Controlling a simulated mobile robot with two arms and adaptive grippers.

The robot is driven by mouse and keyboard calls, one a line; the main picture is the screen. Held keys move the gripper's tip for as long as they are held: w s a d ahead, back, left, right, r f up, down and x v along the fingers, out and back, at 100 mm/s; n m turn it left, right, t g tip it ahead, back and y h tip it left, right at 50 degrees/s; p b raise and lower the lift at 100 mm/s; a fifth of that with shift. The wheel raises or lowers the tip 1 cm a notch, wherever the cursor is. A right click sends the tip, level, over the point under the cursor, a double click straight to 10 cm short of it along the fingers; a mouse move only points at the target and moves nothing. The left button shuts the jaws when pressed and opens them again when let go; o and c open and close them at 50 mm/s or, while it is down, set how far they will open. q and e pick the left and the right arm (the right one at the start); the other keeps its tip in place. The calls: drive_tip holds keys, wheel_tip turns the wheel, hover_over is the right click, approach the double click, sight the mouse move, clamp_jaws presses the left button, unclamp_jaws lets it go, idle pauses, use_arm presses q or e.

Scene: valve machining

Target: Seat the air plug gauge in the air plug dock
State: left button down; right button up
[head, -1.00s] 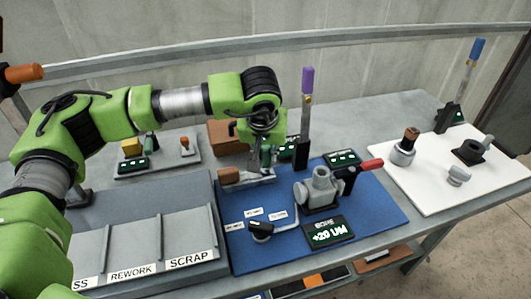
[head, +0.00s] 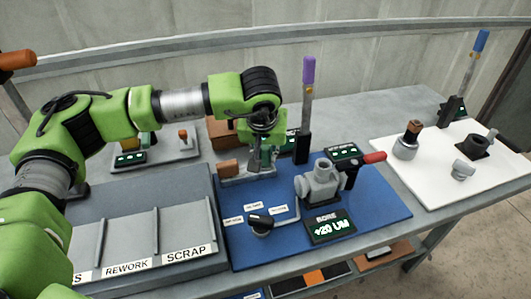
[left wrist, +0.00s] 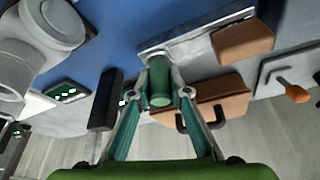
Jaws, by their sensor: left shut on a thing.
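My left gripper (head: 262,162) is shut on a green cylinder with a grey end, which I take for the air plug gauge; the left wrist view shows the gauge (left wrist: 159,82) between the fingertips (left wrist: 168,92). The gauge's far end points at a flat metal base (left wrist: 190,48) that carries a brown block (left wrist: 243,40). This base, possibly the air plug dock, also shows in the head view (head: 238,181) at the blue mat's back left, under the gripper. I cannot tell whether the gauge touches it. My right gripper is not in view.
A purple-handled gauge stands in a black holder (head: 302,148) just right of the gripper. A grey valve body (head: 318,183) and a bore display (head: 330,229) are on the blue mat (head: 375,215). The sorting tray (head: 128,236) lies left; a white mat (head: 430,190) with parts lies right.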

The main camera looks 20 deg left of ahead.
use_arm(q)
drive_tip(key=c, duration=1.8)
unclamp_jaws()
drive_tip(key=v, duration=1.2)
